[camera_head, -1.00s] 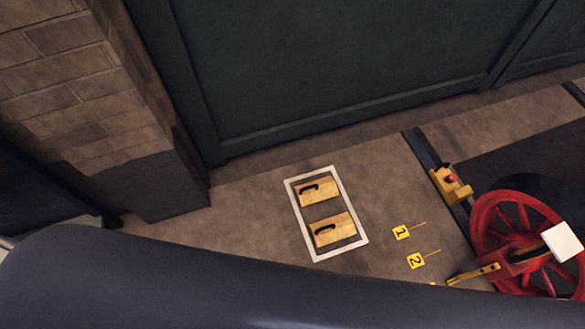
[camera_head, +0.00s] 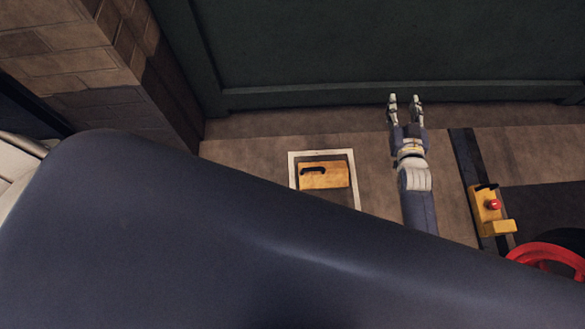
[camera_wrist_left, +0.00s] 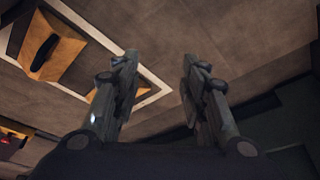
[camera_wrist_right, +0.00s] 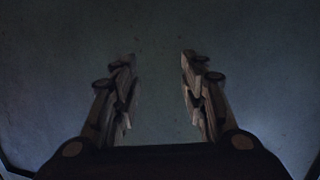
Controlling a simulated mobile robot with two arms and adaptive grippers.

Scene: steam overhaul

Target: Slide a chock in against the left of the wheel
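A wooden chock (camera_head: 338,176) with a black handle lies inside a white painted frame (camera_head: 292,168) on the floor. My right gripper (camera_head: 405,103) is open and empty, between the frame and the rail, pointing at the green wall. My left gripper (camera_wrist_left: 158,75) is open and empty near the frame; the head view does not show it.
A dark rail (camera_head: 467,165) runs along the floor, with a yellow block with a red knob (camera_head: 488,208) on it. A green panelled wall (camera_head: 370,45) stands behind, a brick pillar (camera_head: 150,75) at left. My own large dark arm covers the lower head view.

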